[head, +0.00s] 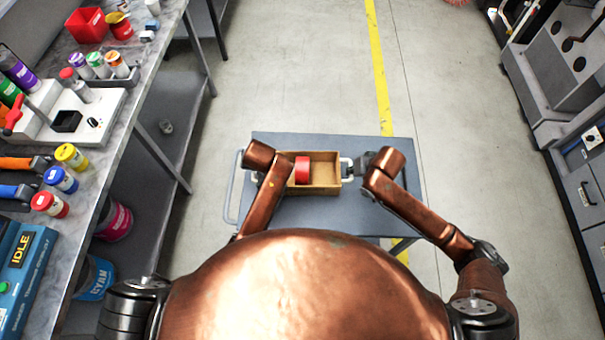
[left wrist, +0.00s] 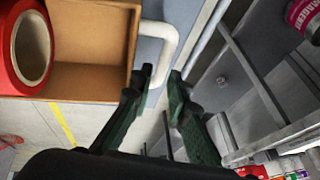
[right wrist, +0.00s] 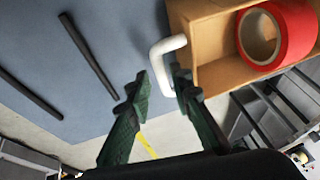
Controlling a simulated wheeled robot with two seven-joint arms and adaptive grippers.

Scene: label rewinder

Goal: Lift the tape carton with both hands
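The tape carton (head: 325,185) is an open tan box on the grey cart top. A red tape roll (head: 302,170) lies inside it, towards the left. In the left wrist view, my left gripper (left wrist: 161,74) is open, its fingertips around the level of a white handle (left wrist: 168,42) on the carton's end. In the right wrist view, my right gripper (right wrist: 158,74) is open, with the other white handle (right wrist: 160,62) between or just beyond its fingers. Contact cannot be told in either view. In the head view, my left arm hides the left gripper and the carton's left end.
A grey machine (head: 565,110) stands at the right. The floor beyond the cart is clear.

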